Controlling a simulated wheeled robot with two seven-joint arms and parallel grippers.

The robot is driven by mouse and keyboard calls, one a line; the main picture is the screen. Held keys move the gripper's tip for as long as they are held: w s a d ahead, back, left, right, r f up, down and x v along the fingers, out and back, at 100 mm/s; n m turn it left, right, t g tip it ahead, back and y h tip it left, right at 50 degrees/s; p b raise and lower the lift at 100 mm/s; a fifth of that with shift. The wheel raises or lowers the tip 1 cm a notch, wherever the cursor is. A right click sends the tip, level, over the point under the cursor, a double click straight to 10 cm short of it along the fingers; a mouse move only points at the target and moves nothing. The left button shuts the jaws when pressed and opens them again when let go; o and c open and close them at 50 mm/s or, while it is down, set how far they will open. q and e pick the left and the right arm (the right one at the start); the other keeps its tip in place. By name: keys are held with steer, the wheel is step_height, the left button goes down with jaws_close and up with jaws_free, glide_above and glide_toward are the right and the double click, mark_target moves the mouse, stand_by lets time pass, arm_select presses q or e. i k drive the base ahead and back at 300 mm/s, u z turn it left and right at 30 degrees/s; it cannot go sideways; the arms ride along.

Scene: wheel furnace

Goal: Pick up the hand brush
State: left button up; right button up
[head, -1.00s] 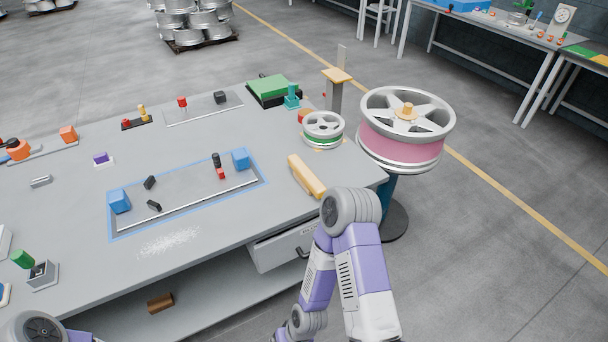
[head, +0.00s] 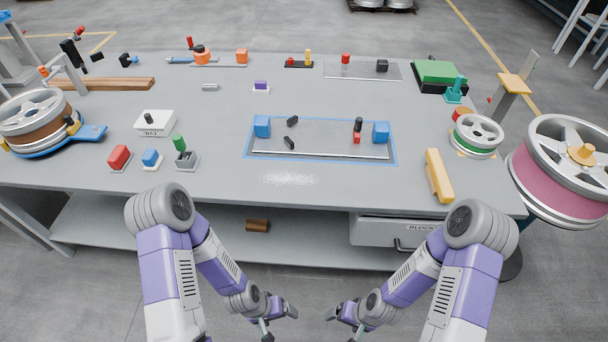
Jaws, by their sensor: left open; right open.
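A long yellow block-like piece (head: 438,176) lies at the front right of the grey workbench; it looks like the hand brush, though its bristles cannot be made out clearly. A patch of white powder (head: 289,180) lies on the bench top left of it. My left gripper (head: 279,325) is open and empty, low in front of the bench at the bottom of the head view. My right gripper (head: 343,324) is open and empty beside it, below bench height and well away from the yellow piece.
The bench (head: 220,170) carries a blue-outlined tray (head: 320,147) with small blocks, a small wheel (head: 478,136), and a brown-banded wheel (head: 38,120). A pink-banded wheel (head: 560,175) stands at the right. A drawer (head: 385,230) and lower shelf with a brown piece (head: 257,225) are below.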

mark_target(440, 184)
steer(key=k, duration=0.5)
steer(key=z, duration=1.55)
steer(key=i, duration=1.35)
steer(key=u, duration=1.65)
